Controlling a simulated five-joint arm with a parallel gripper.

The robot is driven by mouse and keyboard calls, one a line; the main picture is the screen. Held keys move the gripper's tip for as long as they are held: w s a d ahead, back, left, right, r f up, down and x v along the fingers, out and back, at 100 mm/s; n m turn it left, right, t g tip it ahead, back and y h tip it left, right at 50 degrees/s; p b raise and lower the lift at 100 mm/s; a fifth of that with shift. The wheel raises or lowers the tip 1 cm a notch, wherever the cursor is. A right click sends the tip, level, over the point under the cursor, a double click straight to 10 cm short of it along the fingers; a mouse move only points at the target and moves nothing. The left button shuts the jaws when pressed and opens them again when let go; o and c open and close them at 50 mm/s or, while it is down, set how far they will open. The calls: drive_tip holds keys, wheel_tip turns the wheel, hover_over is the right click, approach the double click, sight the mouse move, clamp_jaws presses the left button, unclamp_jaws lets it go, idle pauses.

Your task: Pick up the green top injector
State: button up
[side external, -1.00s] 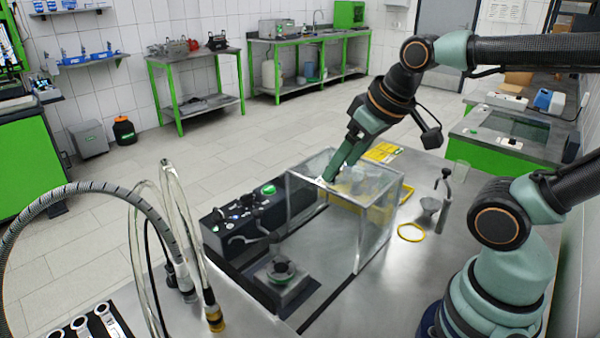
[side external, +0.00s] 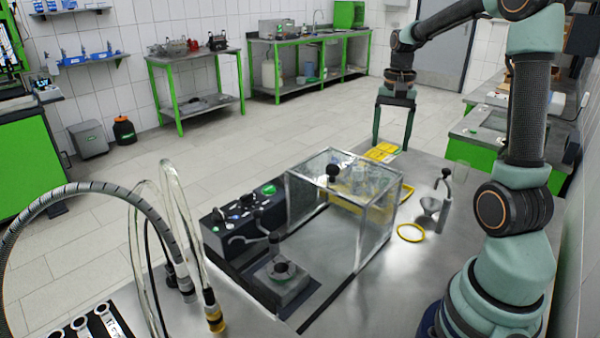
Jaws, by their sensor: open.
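I cannot clearly make out a green top injector. A small upright metal device (side external: 444,196) with a dark knob on top stands on the bench right of the clear box; its top does not look green. My gripper (side external: 392,149) points down with two long green fingers spread wide. It is empty, above and behind the clear box, near the yellow tray's (side external: 381,152) far end. Small items in the box area are blurred through its walls.
The clear box (side external: 376,234) with a black knob (side external: 333,172) stands mid-bench. A black control panel (side external: 225,232) is to its left, a dark block (side external: 281,283) in front. A yellow ring (side external: 410,233) lies at right. Hoses (side external: 180,225) rise at front left.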

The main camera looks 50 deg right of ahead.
drive_tip(key=f, duration=1.1)
drive_tip(key=shift+s+f, duration=0.2)
drive_tip(key=shift+f, duration=0.2)
clamp_jaws()
